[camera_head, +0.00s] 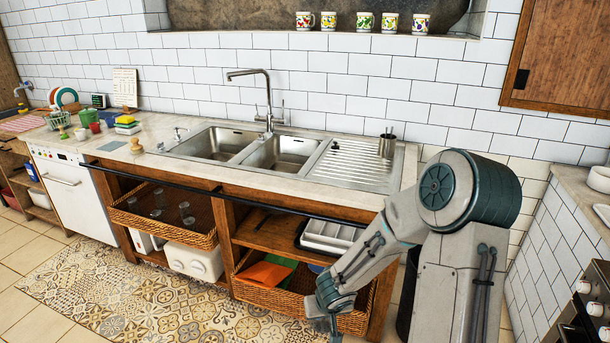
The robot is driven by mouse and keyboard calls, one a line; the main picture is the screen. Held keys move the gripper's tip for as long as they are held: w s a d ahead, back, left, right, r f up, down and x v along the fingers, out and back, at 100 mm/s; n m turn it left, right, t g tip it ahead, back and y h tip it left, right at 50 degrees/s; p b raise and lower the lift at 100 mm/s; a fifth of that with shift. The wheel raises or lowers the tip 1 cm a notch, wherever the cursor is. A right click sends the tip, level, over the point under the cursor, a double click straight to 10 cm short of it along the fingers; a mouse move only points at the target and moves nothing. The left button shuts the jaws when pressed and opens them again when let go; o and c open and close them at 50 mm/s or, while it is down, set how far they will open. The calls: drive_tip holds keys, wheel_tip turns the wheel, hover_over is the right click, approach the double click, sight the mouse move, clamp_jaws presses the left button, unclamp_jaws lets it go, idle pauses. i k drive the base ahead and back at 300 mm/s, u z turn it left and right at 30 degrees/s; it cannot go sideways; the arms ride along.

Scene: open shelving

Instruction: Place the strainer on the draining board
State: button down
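The draining board (350,168) is the ribbed steel area to the right of the two sink bowls, and most of its surface is bare. A dark cup with utensils (387,146) stands at its back right corner. I cannot pick out the strainer with certainty. My gripper (334,328) hangs low at the bottom edge of the view, in front of the wicker basket under the counter. Its fingers are small and partly cut off, so I cannot tell whether they are open or hold anything.
Under the counter, a white tray (330,236) sits on the shelf above a wicker basket (357,322) with orange and green items. Another basket (165,229) holds glasses. A faucet (268,100) rises behind the sink. A stove (590,310) stands at the right edge. The patterned rug is clear.

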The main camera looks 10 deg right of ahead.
sight(344, 172)
drive_tip(key=u, duration=0.5)
drive_tip(key=k, duration=0.7)
drive_tip(key=u, duration=0.65)
drive_tip(key=i, duration=1.15)
drive_tip(key=z, duration=0.6)
drive_tip(key=i, duration=0.75)
drive_tip(key=z, duration=0.9)
